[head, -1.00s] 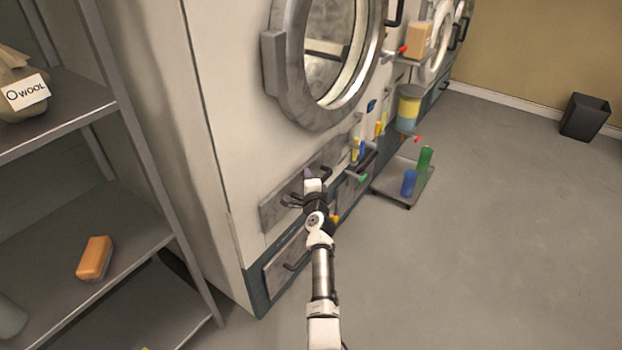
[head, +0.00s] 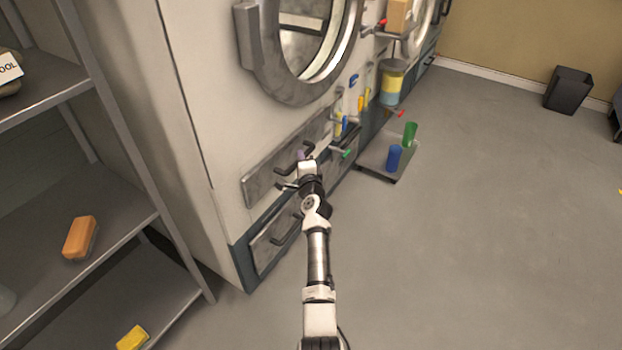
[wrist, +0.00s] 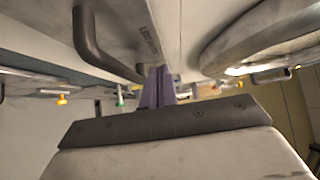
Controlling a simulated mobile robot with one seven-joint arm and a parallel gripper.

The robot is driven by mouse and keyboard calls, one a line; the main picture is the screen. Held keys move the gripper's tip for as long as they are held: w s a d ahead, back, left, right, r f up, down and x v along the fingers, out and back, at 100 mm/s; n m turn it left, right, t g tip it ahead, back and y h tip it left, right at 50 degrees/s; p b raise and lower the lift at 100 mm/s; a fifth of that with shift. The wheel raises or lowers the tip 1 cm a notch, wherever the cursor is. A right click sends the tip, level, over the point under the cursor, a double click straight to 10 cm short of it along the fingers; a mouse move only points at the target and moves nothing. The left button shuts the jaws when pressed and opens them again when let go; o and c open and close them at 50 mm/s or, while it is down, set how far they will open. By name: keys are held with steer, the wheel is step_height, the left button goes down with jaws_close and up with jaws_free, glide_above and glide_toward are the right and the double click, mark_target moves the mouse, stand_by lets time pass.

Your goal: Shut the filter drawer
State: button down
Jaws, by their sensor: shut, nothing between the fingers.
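The filter drawer is most likely the upper grey metal front (head: 262,181) low on the machine, below the round door, with a dark bar handle. In the wrist view its face (wrist: 125,22) and handle (wrist: 88,40) fill the upper left, with small lettering near the edge. I cannot tell how far it stands out. My gripper (head: 301,156) is at the handle's right end, close to the front.
A second handled panel (head: 270,243) lies below. Coloured knobs and a low tray (head: 378,176) with blue and green bottles stand to the right. A metal shelf (head: 110,220) is at left. A dark bin (head: 568,90) is far right. The floor at right is clear.

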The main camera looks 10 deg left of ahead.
steer(key=v, duration=0.8)
steer(key=shift+p, duration=0.3)
